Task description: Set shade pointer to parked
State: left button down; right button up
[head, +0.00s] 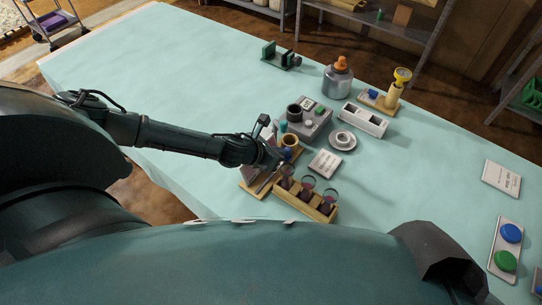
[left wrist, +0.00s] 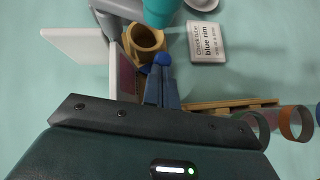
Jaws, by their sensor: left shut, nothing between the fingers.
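My left gripper (head: 281,162) reaches in from the left, over the wooden board (head: 252,187) near the front of the table. In the left wrist view its blue fingers (left wrist: 161,84) are shut with nothing between them. A small round blue knob (left wrist: 162,58) sits right at the fingertips; I cannot tell whether they touch it. Beside it are a tan ring-shaped cup (left wrist: 145,42) and an upright white panel (left wrist: 80,45). No part is clearly readable as the shade pointer, and any parked mark is not legible. The fingers and arm hide part of the board. My right gripper is not in view.
A wooden rack (head: 305,203) with several dark-filled glasses stands close on the right. A white "blue rim" card (head: 325,163) lies behind it. A grey box (head: 305,122) with jars, a saucer (head: 343,140) and a white tray (head: 363,121) stand farther back. The table's left is clear.

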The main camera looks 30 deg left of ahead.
pick_arm(q)
jog(key=shift+r, duration=0.15)
jog(key=v, duration=1.3)
